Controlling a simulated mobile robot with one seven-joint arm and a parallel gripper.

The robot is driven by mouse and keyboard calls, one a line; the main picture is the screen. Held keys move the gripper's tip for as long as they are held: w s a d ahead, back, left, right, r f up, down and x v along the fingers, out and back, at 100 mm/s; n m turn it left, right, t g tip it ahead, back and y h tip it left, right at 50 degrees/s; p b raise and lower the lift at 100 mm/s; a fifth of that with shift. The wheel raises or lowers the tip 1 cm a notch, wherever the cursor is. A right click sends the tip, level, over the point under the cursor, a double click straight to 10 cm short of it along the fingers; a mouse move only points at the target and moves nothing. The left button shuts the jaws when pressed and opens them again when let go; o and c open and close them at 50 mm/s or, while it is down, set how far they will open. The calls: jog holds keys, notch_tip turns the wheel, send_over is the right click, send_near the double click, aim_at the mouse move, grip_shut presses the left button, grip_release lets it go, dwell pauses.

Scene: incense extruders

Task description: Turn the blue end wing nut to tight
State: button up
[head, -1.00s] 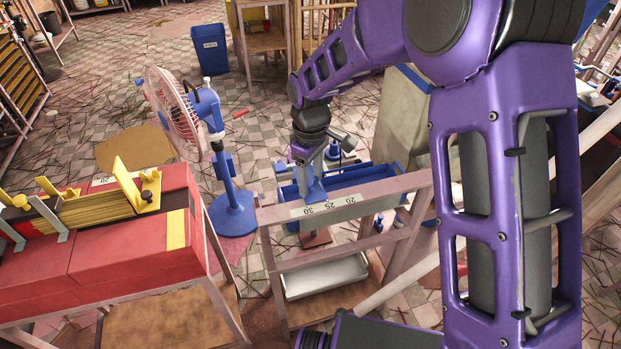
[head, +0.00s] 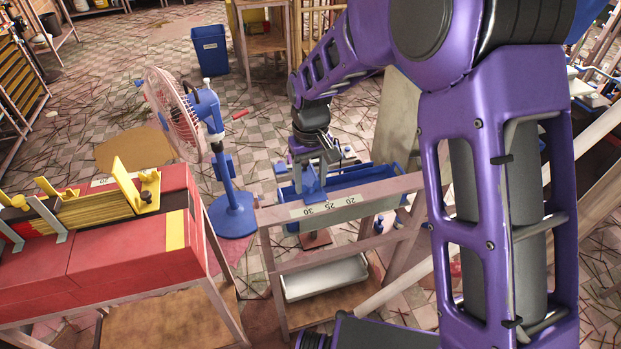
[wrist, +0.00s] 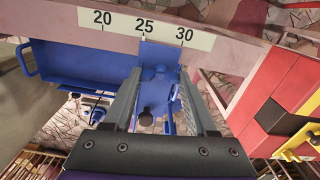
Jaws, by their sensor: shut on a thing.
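The blue end (head: 313,188) stands at the scale rail (head: 350,204), and it also shows in the wrist view (wrist: 160,52) beside the 25 mark. My gripper (head: 310,168) points down at the blue end from above. In the wrist view its two grey fingers (wrist: 160,82) lie on either side of the blue wing nut (wrist: 159,76) and are shut on it. The exact contact and the nut's lower part are hard to make out between the fingers. A small dark round part (wrist: 145,113) shows between the fingers.
A blue tray (head: 345,182) lies right behind the rail. A blue fan (head: 233,212) stands to the left, and a red bench with a yellow fixture (head: 130,235) stands further left. A metal tray (head: 325,277) sits on the shelf below. My arm fills the right side.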

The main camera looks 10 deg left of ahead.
dwell(0.3)
jog(key=o, duration=1.4)
jog(key=shift+c, duration=0.2)
notch_tip(320, 180, up, 18)
jog(key=p, duration=0.2)
jog(key=shift+f, duration=0.25)
